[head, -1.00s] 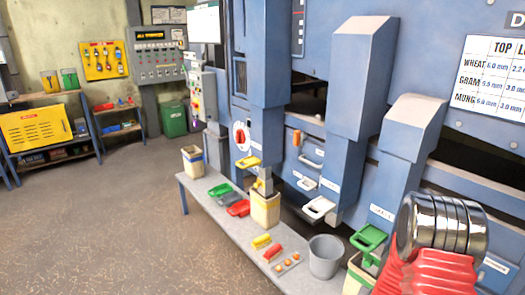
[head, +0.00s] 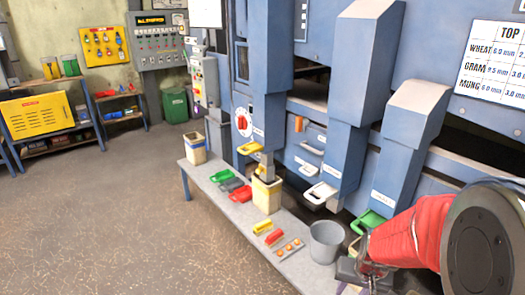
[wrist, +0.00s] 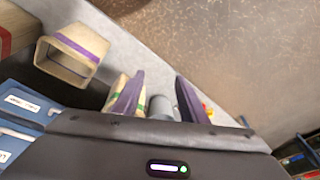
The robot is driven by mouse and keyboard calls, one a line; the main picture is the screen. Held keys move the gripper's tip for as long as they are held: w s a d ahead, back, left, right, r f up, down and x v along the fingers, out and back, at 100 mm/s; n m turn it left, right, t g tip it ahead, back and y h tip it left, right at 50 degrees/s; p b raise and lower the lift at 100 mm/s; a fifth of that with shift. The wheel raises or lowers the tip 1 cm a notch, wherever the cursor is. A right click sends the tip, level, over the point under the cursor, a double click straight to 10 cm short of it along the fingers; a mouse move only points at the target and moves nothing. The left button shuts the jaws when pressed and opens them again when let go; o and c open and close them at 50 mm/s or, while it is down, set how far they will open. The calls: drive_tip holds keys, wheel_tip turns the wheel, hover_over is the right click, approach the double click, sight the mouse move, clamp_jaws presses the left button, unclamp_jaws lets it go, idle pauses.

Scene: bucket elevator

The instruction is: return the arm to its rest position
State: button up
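My gripper (head: 368,278) shows at the lower right of the head view, in front of the bench, partly blurred and cut off by my red-sleeved arm (head: 405,240). In the wrist view my gripper (wrist: 158,102) has its two dark fingers spread apart. Nothing is held between them; the grey bucket shows beyond the gap. The arm is bent in front of the blue machine's right side.
The grey bench (head: 212,190) carries beige bins (head: 267,196), coloured scoops (head: 222,177) and a grey bucket (head: 326,241). Blue chutes (head: 358,80) stand behind it. A beige bin with a purple band (wrist: 72,55) shows in the wrist view. Open floor (head: 110,230) lies left.

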drive_tip(key=s+a+r+n+t, duration=0.1)
drive_tip(key=s+a+r+n, duration=0.1)
drive_tip(key=s+a+r, duration=0.2)
drive_tip(key=s+a+r+n+t, duration=0.1)
drive_tip(key=s+a+r, duration=0.3)
drive_tip(key=s+r, duration=0.7)
drive_tip(key=shift+a+r+n+t, duration=0.4)
drive_tip(key=shift+r, duration=2.7)
drive_tip(key=shift+s, duration=0.1)
